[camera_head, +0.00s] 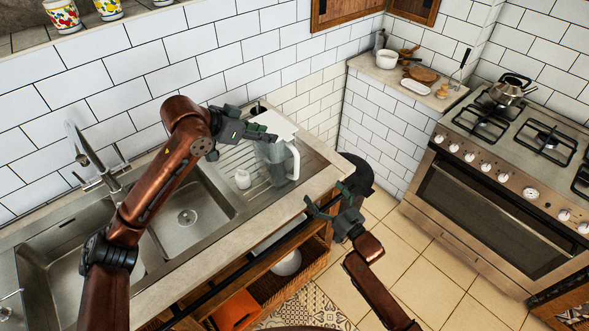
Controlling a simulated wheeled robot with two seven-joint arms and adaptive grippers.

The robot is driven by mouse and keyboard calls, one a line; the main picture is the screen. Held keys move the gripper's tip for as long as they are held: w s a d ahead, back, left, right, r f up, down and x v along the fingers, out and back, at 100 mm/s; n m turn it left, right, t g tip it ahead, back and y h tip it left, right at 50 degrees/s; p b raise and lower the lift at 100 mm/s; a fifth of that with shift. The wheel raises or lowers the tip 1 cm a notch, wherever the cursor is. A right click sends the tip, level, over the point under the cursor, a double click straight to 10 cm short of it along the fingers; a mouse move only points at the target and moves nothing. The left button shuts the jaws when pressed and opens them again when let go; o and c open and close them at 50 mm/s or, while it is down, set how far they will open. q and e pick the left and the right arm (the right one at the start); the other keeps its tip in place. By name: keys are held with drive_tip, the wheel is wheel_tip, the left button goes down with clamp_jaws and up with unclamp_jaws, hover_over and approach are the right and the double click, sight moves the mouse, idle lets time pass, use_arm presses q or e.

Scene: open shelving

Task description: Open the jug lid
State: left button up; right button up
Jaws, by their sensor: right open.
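The jug (271,164), a translucent grey vessel with a pale handle on its right side, stands upright on the ribbed drainboard of the sink. Its top is partly covered by my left gripper (262,131), whose dark fingers reach over it from the left. I cannot tell whether these fingers touch the lid or how far apart they are. My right gripper (325,202) is open and empty, in front of the counter edge, lower right of the jug.
The tap (93,160) and two sink basins lie left. Open shelves (262,279) are below the counter. The stove (510,180) stands right, across open floor.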

drive_tip(key=shift+n+g+y, duration=0.5)
drive_tip(key=shift+n+y, duration=0.1)
drive_tip(key=shift+n, duration=0.3)
drive_tip(key=w+a+r, duration=0.1)
drive_tip(key=a+r, duration=0.1)
drive_tip(key=w+a+r, duration=0.1)
drive_tip(key=r, duration=0.1)
drive_tip(key=w+a+r, duration=0.1)
drive_tip(key=a+r, duration=0.1)
drive_tip(key=shift+w+a, duration=0.1)
drive_tip(key=shift+a, duration=0.25)
drive_tip(key=shift+n+g, duration=0.8)
drive_tip(key=x, duration=0.4)
drive_tip(key=s+a+r+x, duration=0.1)
drive_tip(key=x, duration=0.3)
drive_tip(key=a+x, duration=0.1)
drive_tip(key=x, duration=0.3)
drive_tip(key=shift+s+r, duration=0.15)
drive_tip(key=shift+s, duration=0.15)
drive_tip(key=shift+c, duration=0.2)
